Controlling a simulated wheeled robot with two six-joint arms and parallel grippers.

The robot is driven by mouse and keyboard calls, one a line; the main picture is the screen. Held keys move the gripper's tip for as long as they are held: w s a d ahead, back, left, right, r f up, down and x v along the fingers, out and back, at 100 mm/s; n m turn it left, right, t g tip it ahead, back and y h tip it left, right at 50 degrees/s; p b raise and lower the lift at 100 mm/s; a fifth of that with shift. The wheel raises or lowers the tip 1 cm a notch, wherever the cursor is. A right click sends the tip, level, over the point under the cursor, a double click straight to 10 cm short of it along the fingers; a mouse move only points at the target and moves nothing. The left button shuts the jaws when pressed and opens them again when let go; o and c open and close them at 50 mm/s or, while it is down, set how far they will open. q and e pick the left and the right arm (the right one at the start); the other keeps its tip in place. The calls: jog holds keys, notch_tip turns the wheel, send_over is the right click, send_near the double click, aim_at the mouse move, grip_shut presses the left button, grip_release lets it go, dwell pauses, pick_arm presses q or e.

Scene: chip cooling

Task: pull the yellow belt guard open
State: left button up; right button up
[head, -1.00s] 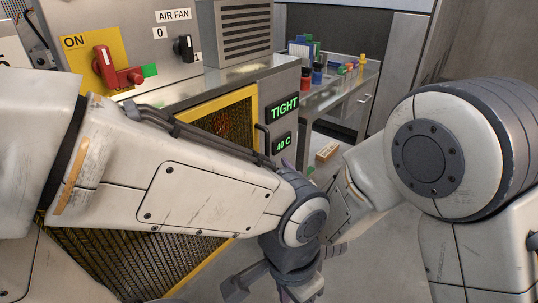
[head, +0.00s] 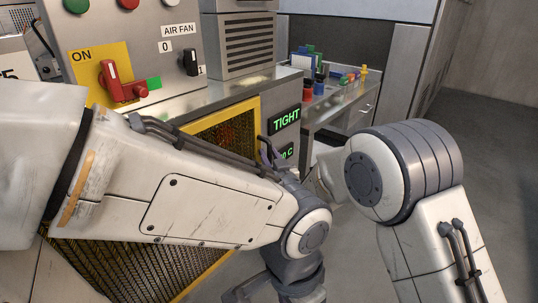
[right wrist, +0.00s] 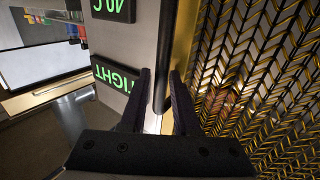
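The yellow belt guard (head: 251,104) is a yellow-framed mesh panel on the machine's front, partly hidden behind my left arm. It looks shut. Its dark mesh fills the right side of the right wrist view (right wrist: 262,75). A dark upright bar handle (right wrist: 163,70) stands by the mesh. My right gripper (right wrist: 160,75) has its two dark fingers apart, one on each side of the handle, with a thin gap visible at the left. In the head view, the right fingertips (head: 268,153) show small by the handle. My left gripper is cut off at the bottom edge, its fingers unclear.
Green displays (head: 286,121) reading TIGHT and a temperature sit right of the guard. A control panel with a red switch (head: 111,80) stands above. A side bench (head: 330,108) with small coloured items is behind. Grey floor at right is clear.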

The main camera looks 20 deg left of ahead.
grip_shut()
dwell(1.4)
